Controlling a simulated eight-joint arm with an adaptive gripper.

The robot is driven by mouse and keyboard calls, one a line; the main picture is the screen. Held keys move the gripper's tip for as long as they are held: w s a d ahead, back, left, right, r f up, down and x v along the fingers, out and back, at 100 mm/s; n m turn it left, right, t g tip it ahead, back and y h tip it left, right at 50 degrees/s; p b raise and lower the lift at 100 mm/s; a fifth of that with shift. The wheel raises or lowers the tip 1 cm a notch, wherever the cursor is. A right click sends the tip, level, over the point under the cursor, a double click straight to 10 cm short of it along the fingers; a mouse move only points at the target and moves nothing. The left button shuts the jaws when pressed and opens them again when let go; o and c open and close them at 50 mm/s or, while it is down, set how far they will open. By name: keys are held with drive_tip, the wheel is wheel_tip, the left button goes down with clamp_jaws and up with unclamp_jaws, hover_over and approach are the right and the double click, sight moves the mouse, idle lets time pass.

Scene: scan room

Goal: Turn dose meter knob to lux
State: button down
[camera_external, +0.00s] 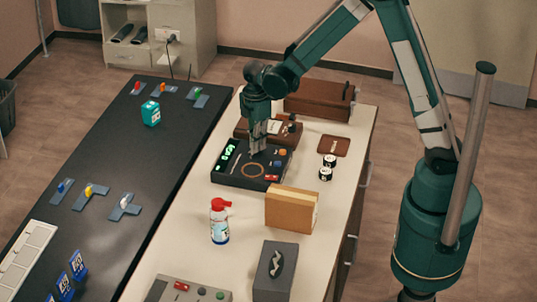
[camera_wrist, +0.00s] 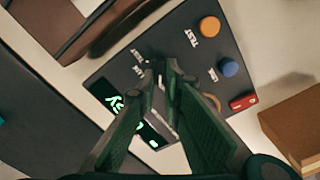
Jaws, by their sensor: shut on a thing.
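The dose meter (camera_external: 240,179) is a flat black box on the pale counter, with a lit green display (camera_external: 229,152). The wrist view also shows the meter (camera_wrist: 188,43), with its green display (camera_wrist: 125,112) partly behind my fingers. My gripper (camera_external: 257,148) points down over the far part of the meter. In the wrist view, my gripper's tips (camera_wrist: 166,72) are close together at the panel among small white labels. They are shut on the meter's knob, which the fingers almost wholly hide. Its pointing direction cannot be told, and the labels by it are too small to read.
The meter has an orange TEST button (camera_wrist: 209,27), a blue button (camera_wrist: 230,68) and a red part (camera_wrist: 243,102). A brown box (camera_external: 292,207), a red-capped spray bottle (camera_external: 220,222) and black-and-white cylinders (camera_external: 326,174) stand nearby. A brown case (camera_external: 318,101) lies behind.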

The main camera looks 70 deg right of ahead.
drive_tip(key=m, duration=0.2)
drive_tip(key=m+b, duration=0.1)
drive_tip(key=shift+w+d+f+m, duration=0.1)
drive_tip(key=shift+w+d+m, duration=0.05)
drive_tip(key=shift+m, duration=0.25)
drive_tip(key=m+b, duration=0.1)
drive_tip(key=m, duration=0.2)
drive_tip(key=shift+d+m+b, duration=0.15)
drive_tip(key=shift+m+b, duration=0.15)
drive_tip(key=shift+m, duration=0.1)
drive_tip(key=m, duration=0.3)
drive_tip(key=shift+d+m+b, duration=0.2)
drive_tip(key=shift+m+b, duration=0.1)
drive_tip(key=shift+b, duration=0.1)
drive_tip(key=shift+d+m+b, duration=0.15)
drive_tip(key=shift+m+b, duration=0.15)
drive_tip(key=shift+m, duration=1.3)
drive_tip(key=c, duration=2.5)
unclamp_jaws()
drive_tip(key=shift+r, duration=0.25)
